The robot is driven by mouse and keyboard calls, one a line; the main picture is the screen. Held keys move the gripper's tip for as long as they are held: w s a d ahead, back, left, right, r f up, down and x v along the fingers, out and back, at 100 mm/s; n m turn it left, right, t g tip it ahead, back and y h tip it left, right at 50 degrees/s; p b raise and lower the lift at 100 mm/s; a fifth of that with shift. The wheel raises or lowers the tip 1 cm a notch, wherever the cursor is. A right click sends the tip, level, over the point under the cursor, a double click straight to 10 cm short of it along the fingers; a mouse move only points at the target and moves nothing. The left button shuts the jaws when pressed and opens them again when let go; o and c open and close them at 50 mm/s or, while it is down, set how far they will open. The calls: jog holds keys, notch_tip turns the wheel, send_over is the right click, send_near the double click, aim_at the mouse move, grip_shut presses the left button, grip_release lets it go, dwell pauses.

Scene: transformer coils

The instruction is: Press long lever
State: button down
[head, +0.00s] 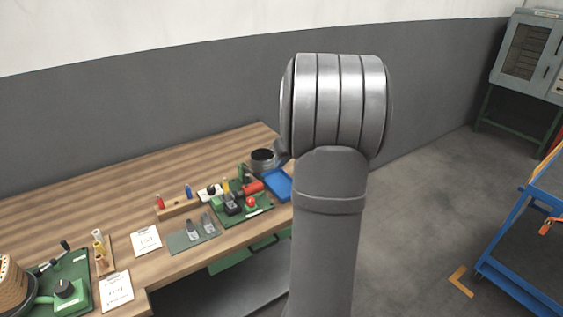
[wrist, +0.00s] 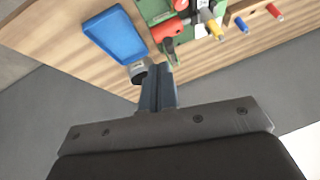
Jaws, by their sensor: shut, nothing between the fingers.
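My gripper (wrist: 157,75) shows in the wrist view with its fingers shut and empty. Just beyond the fingertips is a green board (wrist: 150,10) carrying a red cylinder (wrist: 165,31) and other small parts. In the head view this green board (head: 262,212) lies at the right of the bench. Another green board (head: 75,275) at the lower left has black-knobbed levers (head: 65,245). I cannot tell which part is the long lever. My arm hides most of the gripper in the head view.
A blue tray (head: 278,184) lies beside the right-hand board; it also shows in the wrist view (wrist: 115,35). A wooden peg holder (head: 178,208), a grey-green plate (head: 192,235) and white cards (head: 146,240) lie on the wooden bench (head: 100,200). The bench's back strip is clear.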

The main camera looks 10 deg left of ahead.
dwell(0.3)
jog(key=w+a+r, duration=0.3)
jog(key=r, duration=0.2)
jog(key=shift+w+r, duration=0.2)
jog(key=shift+r, duration=0.05)
jog(key=shift+a, duration=0.1)
jog(key=x, duration=0.4)
jog(key=s+x, duration=0.1)
jog(key=x, duration=0.3)
jog(key=d+f+x, duration=0.1)
jog(key=x, duration=0.3)
jog(key=shift+s+d+f, duration=0.1)
jog(key=shift+s+f, duration=0.1)
jog(key=shift+s, duration=0.15)
jog(key=shift+s+f, duration=0.1)
jog(key=shift+f, duration=0.35)
